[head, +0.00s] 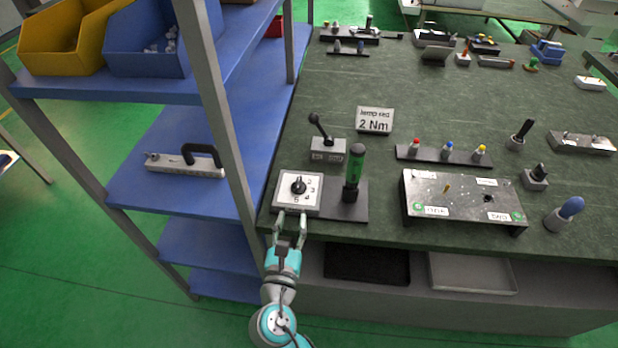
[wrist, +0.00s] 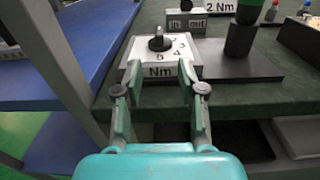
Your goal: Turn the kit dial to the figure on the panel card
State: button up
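The kit dial is a black knob (head: 298,185) on a white box (head: 284,203) with figures around it and "Nm" on its front, at the table's front left edge. In the wrist view the knob (wrist: 159,41) stands ahead of my fingers; I cannot tell which figure it points to. The panel card (head: 375,121) reads "2 Nm" under a smaller line that seems to say "temp set"; its lower part shows in the wrist view (wrist: 220,8). My gripper (head: 290,216) is open and empty, just in front of the box, its fingers apart (wrist: 158,93).
A green-handled tool (head: 355,170) stands on a black base right of the dial. A lever box (head: 327,149) marked "in" and "out" stands behind it. A blue shelf rack (head: 160,120) with a grey post is close on the left. A metal panel (head: 460,197) lies farther right.

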aim_at(297, 189)
jog(key=w, duration=1.1)
jog(key=shift+d+r, duration=0.15)
grip_shut()
